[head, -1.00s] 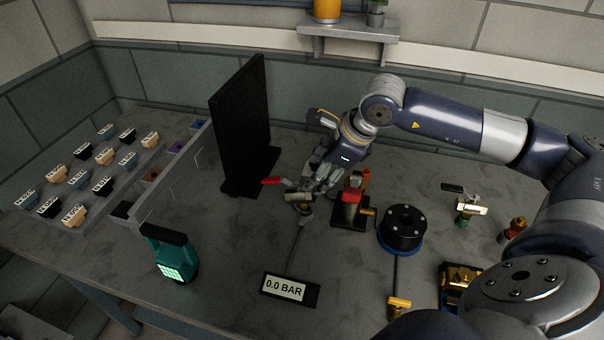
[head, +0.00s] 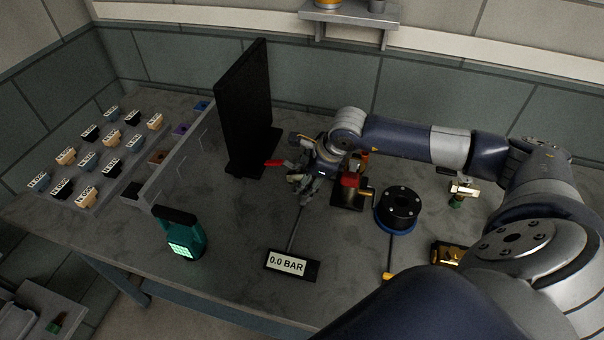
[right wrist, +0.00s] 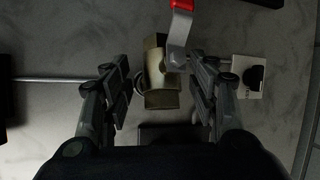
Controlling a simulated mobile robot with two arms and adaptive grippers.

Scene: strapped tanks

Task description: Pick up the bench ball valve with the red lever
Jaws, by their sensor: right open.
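The bench ball valve shows in the right wrist view as a brass body (right wrist: 158,80) with a grey lever that has a red end (right wrist: 181,5). It lies between the two fingers of my right gripper (right wrist: 163,88), which is open with a gap on both sides. In the head view the red lever end (head: 274,163) sticks out to the left of my right gripper (head: 300,185); the gripper hides most of the valve body. My left gripper is not in view.
A black upright panel (head: 243,110) stands close behind and left of the valve. A red-topped fitting (head: 350,182) and a black flanged disc (head: 398,208) stand close on the right. The 0.0 BAR gauge (head: 291,264) and a teal lamp (head: 179,234) are in front.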

